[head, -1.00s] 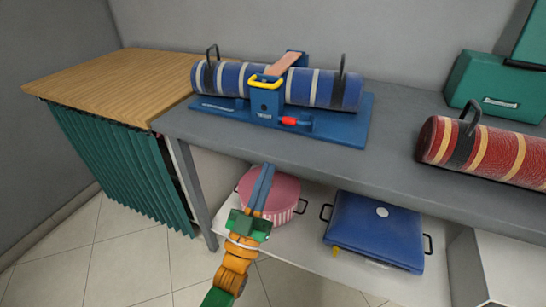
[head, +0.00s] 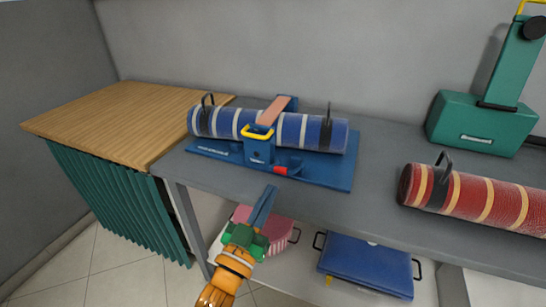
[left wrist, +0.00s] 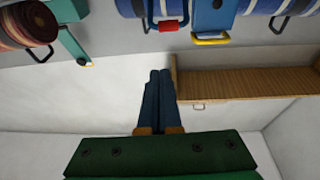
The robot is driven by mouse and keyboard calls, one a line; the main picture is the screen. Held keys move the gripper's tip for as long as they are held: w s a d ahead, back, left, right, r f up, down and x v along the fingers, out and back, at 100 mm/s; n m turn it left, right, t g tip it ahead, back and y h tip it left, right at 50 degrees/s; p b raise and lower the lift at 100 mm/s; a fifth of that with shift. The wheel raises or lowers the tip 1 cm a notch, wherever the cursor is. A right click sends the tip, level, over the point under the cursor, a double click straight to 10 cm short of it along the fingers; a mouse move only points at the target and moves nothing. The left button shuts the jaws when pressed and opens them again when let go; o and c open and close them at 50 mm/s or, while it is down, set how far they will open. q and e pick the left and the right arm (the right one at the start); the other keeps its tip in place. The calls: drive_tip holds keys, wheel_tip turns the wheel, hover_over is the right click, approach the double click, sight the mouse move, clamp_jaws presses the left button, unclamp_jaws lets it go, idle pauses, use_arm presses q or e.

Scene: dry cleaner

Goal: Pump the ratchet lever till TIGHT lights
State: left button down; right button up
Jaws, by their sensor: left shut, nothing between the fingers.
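The blue ratchet (head: 258,150) stands on a blue base plate (head: 335,172), beside a blue roll with pale stripes (head: 315,133). A brown strap (head: 277,110) crosses over the roll. The ratchet's yellow-handled lever (head: 257,132) is at its top; its yellow grip also shows in the left wrist view (left wrist: 211,40). A red-tipped part (head: 281,170) sticks out low on the ratchet. A small label on the ratchet front is too small to read, and I cannot tell any light there. My left gripper (head: 270,189) is shut and empty, below and in front of the ratchet, apart from it.
A red striped roll (head: 475,196) lies on the grey bench (head: 375,190) at right, before a green machine (head: 478,125). A wooden table (head: 120,120) with a green curtain stands at left.

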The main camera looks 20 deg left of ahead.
use_arm(q)
drive_tip(key=r, duration=0.1)
drive_tip(key=a+r+n+g+y, duration=0.1)
drive_tip(key=shift+a+r+g+p, duration=0.1)
drive_tip(key=shift+r+g+p, duration=0.2)
drive_tip(key=shift+p, duration=0.1)
use_arm(e)
wheel_tip(320, 180, up, 3)
drive_tip(key=shift+w+r, duration=0.1)
use_arm(q)
drive_tip(key=shift+w, duration=0.1)
drive_tip(key=w, duration=0.3)
drive_tip(key=w+f, duration=0.1)
drive_tip(key=w, duration=0.2)
drive_tip(key=w+f, duration=0.1)
drive_tip(key=w, duration=0.2)
drive_tip(key=shift+f, duration=0.25)
use_arm(e)
drive_tip(key=shift+d+f, duration=0.1)
drive_tip(key=shift+f, duration=0.1)
